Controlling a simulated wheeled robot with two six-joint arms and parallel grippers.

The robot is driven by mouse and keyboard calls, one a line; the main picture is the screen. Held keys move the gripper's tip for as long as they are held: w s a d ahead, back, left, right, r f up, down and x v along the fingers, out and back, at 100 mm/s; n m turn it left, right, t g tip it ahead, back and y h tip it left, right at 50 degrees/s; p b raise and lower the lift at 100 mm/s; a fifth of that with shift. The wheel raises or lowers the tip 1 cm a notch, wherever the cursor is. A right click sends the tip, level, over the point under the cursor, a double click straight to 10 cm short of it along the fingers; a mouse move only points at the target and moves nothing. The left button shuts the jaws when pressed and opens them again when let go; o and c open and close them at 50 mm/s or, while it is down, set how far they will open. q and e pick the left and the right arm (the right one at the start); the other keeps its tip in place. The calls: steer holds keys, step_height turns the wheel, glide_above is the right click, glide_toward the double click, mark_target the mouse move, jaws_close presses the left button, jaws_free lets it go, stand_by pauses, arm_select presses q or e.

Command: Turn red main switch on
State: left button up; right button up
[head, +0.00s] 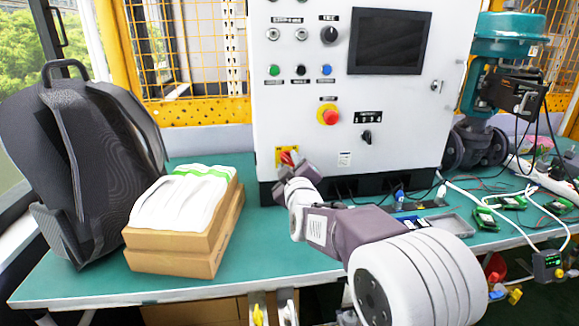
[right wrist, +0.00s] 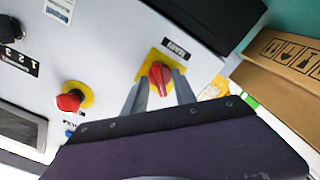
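The red main switch (head: 287,158) sits on a yellow plate at the lower left of the white control cabinet (head: 300,205). In the head view my right gripper (head: 293,170) is at the switch and partly covers it. In the right wrist view the red switch knob (right wrist: 160,76) shows on its yellow plate, between the two grey fingers of my right gripper (right wrist: 161,84). The fingers are spread, one on each side of the knob; whether either touches it is hard to tell. My left gripper is not in view.
A red emergency button (head: 328,115) on yellow is higher on the cabinet, with a black selector (head: 366,137) to its right. Cardboard boxes with white packets (head: 180,240) and a black backpack (head: 75,160) stand left. Cables and circuit boards (head: 487,219) lie right.

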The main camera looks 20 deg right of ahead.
jaws_close()
steer(key=shift+m, duration=0.3)
steer(key=m+b, duration=0.2)
steer(key=m, duration=0.2)
steer(key=shift+f, duration=0.15)
steer(key=m+b, duration=0.2)
steer(key=m, duration=0.2)
steer(key=shift+m, duration=0.4)
steer(key=m+b, duration=0.2)
steer(key=m, duration=0.2)
steer(key=shift+m, duration=0.3)
steer(key=shift+m+b, duration=1)
steer(key=shift+m, duration=1.2)
